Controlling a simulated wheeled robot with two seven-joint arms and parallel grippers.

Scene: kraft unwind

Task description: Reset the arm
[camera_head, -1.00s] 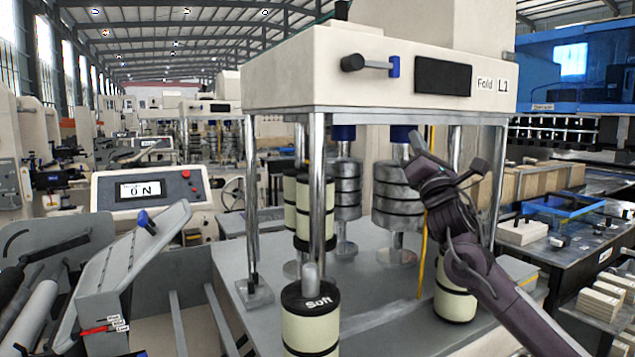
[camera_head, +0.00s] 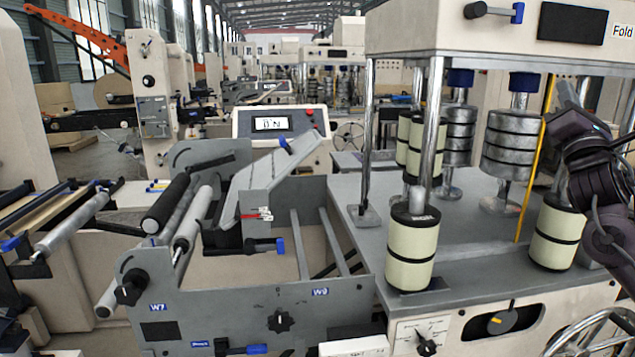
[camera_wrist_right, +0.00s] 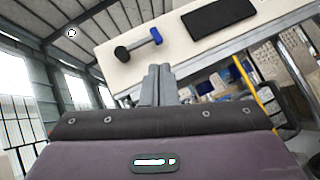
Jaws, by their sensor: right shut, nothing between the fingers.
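My right arm comes in at the right edge of the head view, raised beside the folding machine (camera_head: 480,37). Its right gripper shows in the right wrist view (camera_wrist_right: 158,86), with the two grey fingers together and nothing between them. The fingers point up toward the machine's cream upper housing, with a black knob and blue-tipped lever (camera_wrist_right: 139,45) behind them. In the head view the fingertips are hard to make out against the machine. My left gripper is not in any view.
Cream rollers, one in front (camera_head: 410,250) and one near my right arm (camera_head: 556,235), stand on the grey machine table (camera_head: 465,255). A yellow rod (camera_head: 535,165) rises close to the arm. Left are a grey roller frame (camera_head: 215,300) and a display panel (camera_head: 280,124).

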